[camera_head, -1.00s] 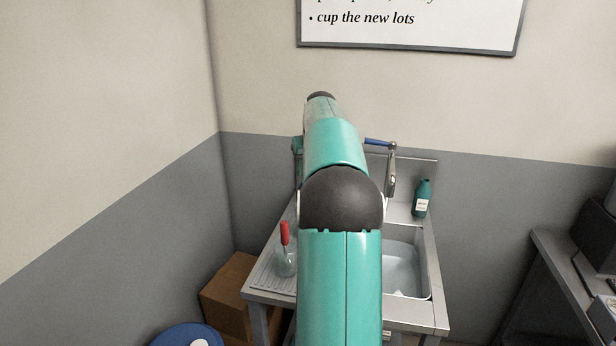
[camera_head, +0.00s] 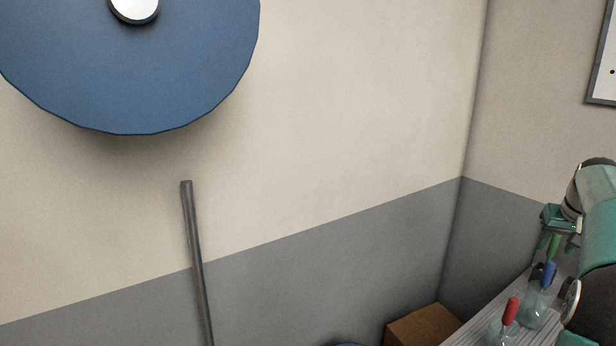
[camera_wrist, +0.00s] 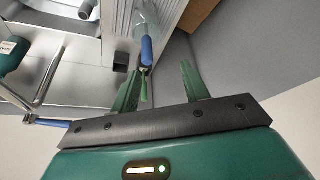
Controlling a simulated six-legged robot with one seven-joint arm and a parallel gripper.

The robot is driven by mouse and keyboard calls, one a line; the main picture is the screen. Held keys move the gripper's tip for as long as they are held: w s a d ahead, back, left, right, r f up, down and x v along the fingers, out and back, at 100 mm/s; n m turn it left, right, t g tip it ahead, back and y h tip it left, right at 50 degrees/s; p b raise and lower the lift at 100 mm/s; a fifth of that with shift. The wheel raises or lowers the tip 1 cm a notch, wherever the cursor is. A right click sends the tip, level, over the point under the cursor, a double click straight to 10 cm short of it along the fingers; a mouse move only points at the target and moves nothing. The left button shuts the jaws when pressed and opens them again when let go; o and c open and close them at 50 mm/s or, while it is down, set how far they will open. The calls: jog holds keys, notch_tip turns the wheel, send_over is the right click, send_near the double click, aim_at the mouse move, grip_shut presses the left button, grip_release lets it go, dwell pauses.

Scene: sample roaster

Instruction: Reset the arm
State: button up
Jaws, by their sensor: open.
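My gripper (camera_wrist: 165,78) shows in the wrist view with its two green fingers spread apart and nothing clearly held between them. A clear vessel with a blue handle (camera_wrist: 147,50) stands close by the left finger; whether they touch I cannot tell. In the head view, my gripper (camera_head: 552,243) is at the right edge, above the blue-handled vessel (camera_head: 548,275). My arm is partly cut off there. A second clear vessel with a red handle (camera_head: 511,311) stands nearer on the ribbed drainboard (camera_head: 482,335).
The wrist view shows the sink (camera_wrist: 62,50), its tap (camera_wrist: 48,78) and a teal bottle (camera_wrist: 12,56) on the left. A brown box (camera_head: 422,326) sits beside the sink unit. A grey pole (camera_head: 197,265) and a large blue disc (camera_head: 190,85) are at left.

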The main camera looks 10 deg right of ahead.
jog(key=s+a+r+n, duration=0.1)
jog(key=a+r+n, duration=0.1)
jog(key=a, duration=1.4)
jog(key=a+r+n, duration=0.1)
jog(key=a+r, duration=0.1)
jog(key=a, duration=1.4)
jog(key=s+a+f+n+t+y, duration=0.1)
jog(key=s+a+f, duration=0.4)
jog(key=s+a, duration=0.3)
jog(key=s+a+f+n+y, duration=0.1)
jog(key=s+a+f+n, duration=0.1)
jog(key=s+a+f, duration=0.3)
jog(key=s+a, duration=0.4)
jog(key=a, duration=0.2)
jog(key=shift+s+a+n+t+y, duration=0.2)
jog(key=shift+a+n+t+y, duration=0.1)
jog(key=shift+t, duration=0.1)
